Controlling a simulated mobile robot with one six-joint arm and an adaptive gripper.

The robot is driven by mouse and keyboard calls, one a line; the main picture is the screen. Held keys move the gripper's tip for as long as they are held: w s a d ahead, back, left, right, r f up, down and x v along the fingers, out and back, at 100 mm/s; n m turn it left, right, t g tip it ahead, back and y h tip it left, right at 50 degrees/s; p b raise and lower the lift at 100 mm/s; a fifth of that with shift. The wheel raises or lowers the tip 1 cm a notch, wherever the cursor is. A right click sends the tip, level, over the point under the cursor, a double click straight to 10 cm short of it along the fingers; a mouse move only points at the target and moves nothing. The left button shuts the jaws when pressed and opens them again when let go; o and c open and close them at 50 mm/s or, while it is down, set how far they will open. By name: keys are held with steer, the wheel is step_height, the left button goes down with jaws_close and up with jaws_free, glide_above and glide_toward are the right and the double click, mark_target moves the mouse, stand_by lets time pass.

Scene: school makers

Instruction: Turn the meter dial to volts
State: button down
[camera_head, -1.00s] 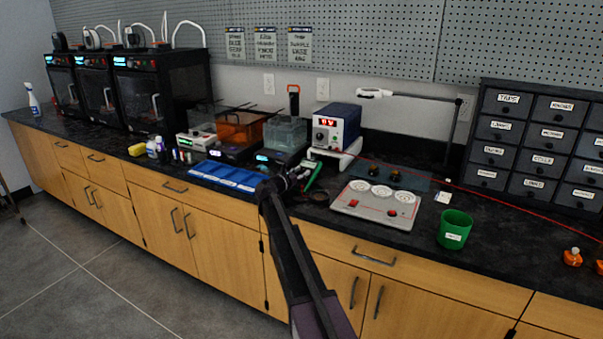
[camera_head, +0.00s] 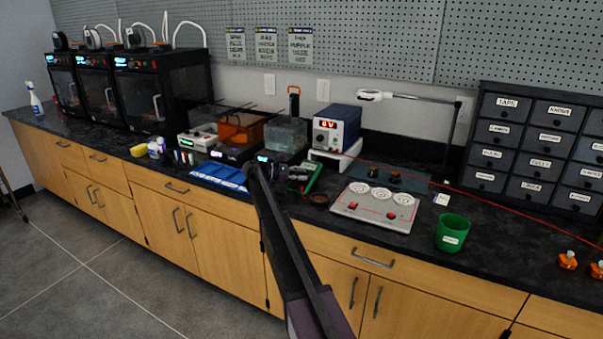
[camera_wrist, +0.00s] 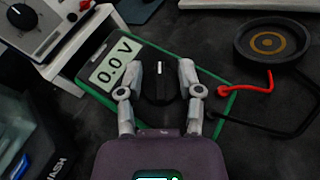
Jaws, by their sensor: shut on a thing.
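The multimeter (camera_wrist: 103,77) lies on the dark bench with a green rim and a lit screen reading "0.0 V". Its black dial (camera_wrist: 159,86) has a white pointer line aimed toward the top of the wrist view. My gripper (camera_wrist: 162,72) is shut on the dial, with one finger on each side of it. The dial's printed markings are hidden by the fingers and the wrist. In the head view the multimeter (camera_head: 308,178) is small and partly covered by my arm.
A red lead (camera_wrist: 252,86) and a black cable run right of the meter, near a round dark disc (camera_wrist: 268,42). A power supply (camera_head: 336,127) on a white stand is close behind. A blue tray (camera_head: 218,175) is left; a grey panel (camera_head: 375,207) and green cup (camera_head: 453,233) are right.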

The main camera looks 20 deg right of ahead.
steer(key=shift+m+g, duration=0.3)
steer(key=shift+g, duration=0.1)
steer(key=shift+c, duration=1.9)
jaws_free()
steer(key=shift+s+f+n+t, duration=0.1)
steer(key=shift+n+t, duration=0.4)
